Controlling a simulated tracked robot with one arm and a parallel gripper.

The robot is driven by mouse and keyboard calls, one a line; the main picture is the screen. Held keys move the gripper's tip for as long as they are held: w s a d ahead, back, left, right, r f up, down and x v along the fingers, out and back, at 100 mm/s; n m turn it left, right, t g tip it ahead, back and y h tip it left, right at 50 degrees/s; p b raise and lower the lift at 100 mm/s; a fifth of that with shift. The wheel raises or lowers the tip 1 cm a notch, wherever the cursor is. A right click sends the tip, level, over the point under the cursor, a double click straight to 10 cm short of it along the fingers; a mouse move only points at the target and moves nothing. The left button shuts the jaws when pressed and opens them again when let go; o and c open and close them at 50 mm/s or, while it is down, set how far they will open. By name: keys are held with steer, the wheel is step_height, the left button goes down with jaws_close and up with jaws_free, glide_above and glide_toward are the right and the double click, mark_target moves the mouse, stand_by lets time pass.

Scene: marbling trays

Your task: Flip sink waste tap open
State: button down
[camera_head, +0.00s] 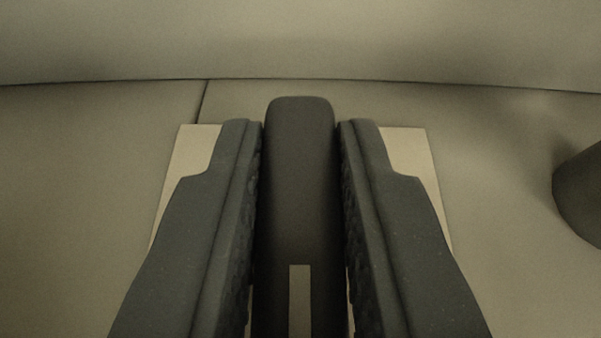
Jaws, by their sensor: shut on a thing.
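My gripper (300,125) comes in from the bottom of the view, its two dark padded fingers on either side of a dark rounded bar. This bar, which looks like the waste tap's lever (300,180), is upright in the picture between the fingers, and the gripper is shut on it. The lever has a rounded top end and a pale strip low on its face. A pale flat plate (412,150) lies behind the lever and fingers, mostly hidden by them. The tap's body and the sink cannot be made out.
A dark rounded object (580,195) stands at the right edge, partly cut off. Behind is a plain pale surface (90,190) with a thin seam, meeting a wall (300,40) at the top. The area left of the gripper is clear.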

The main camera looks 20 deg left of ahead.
steer(key=shift+r+p, duration=0.1)
steer(key=shift+p, duration=0.2)
stand_by(0.4)
steer(key=c, duration=1.3)
jaws_free()
steer(key=p+v, duration=0.1)
steer(key=v, duration=1.2)
steer(key=shift+s+a+p, duration=0.1)
steer(key=shift+s+p, duration=0.3)
